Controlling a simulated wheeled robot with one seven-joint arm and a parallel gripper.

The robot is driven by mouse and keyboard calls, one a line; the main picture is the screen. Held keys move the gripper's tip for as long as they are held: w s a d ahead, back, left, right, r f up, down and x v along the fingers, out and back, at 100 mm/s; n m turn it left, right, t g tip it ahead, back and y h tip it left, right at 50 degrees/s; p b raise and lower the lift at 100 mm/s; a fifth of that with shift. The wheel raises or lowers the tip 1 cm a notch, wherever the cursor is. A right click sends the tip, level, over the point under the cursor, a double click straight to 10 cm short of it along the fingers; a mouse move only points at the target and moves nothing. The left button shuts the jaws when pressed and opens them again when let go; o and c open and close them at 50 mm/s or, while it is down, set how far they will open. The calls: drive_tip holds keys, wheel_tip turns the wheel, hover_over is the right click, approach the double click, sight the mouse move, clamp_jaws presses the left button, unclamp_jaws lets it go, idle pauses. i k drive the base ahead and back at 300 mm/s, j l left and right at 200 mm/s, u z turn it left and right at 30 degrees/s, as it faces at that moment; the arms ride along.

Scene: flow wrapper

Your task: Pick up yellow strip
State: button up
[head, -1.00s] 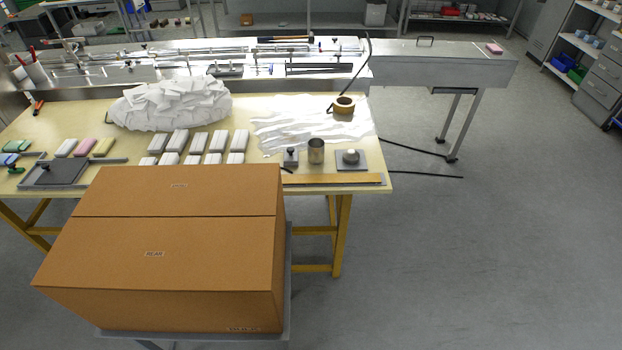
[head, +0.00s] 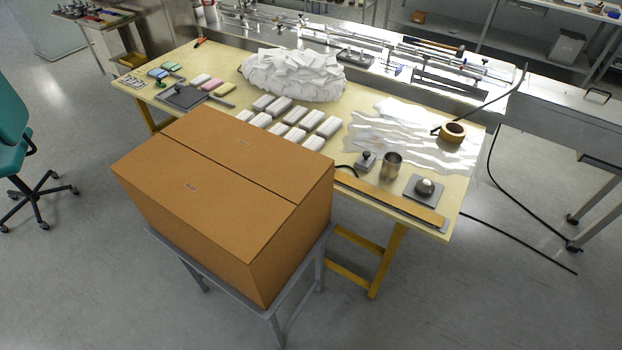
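A long orange-yellow strip (head: 388,202) lies along the front edge of the table (head: 462,190), right of the carton, with a grey edge beside it. Its left end is close to the carton's right corner, and I cannot tell whether part of it is hidden there. A small yellow block (head: 223,89) also lies at the table's left part, beside pink and white ones. My gripper is not in the view.
A large closed carton (head: 215,185) on a grey stand blocks the table's front. Behind the strip are a metal cup (head: 391,165), a knobbed plate (head: 424,187), a small weight (head: 366,161) and a tape roll (head: 452,133). A teal chair (head: 14,140) stands left.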

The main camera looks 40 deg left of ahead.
sight(400, 203)
drive_tip(key=i+j+u, duration=0.1)
drive_tip(key=u, duration=0.35)
drive_tip(key=i+u, duration=0.3)
drive_tip(key=u, duration=0.2)
drive_tip(key=i+l+u, duration=0.15)
drive_tip(key=u, duration=0.3)
drive_tip(key=i+l+u, duration=0.15)
drive_tip(key=u, duration=0.35)
drive_tip(key=i+l+u, duration=0.25)
drive_tip(key=u, duration=0.2)
drive_tip(key=i+l+u, duration=0.15)
drive_tip(key=u, duration=0.2)
drive_tip(key=i+l+u, duration=0.1)
drive_tip(key=u, duration=0.2)
drive_tip(key=l, duration=0.1)
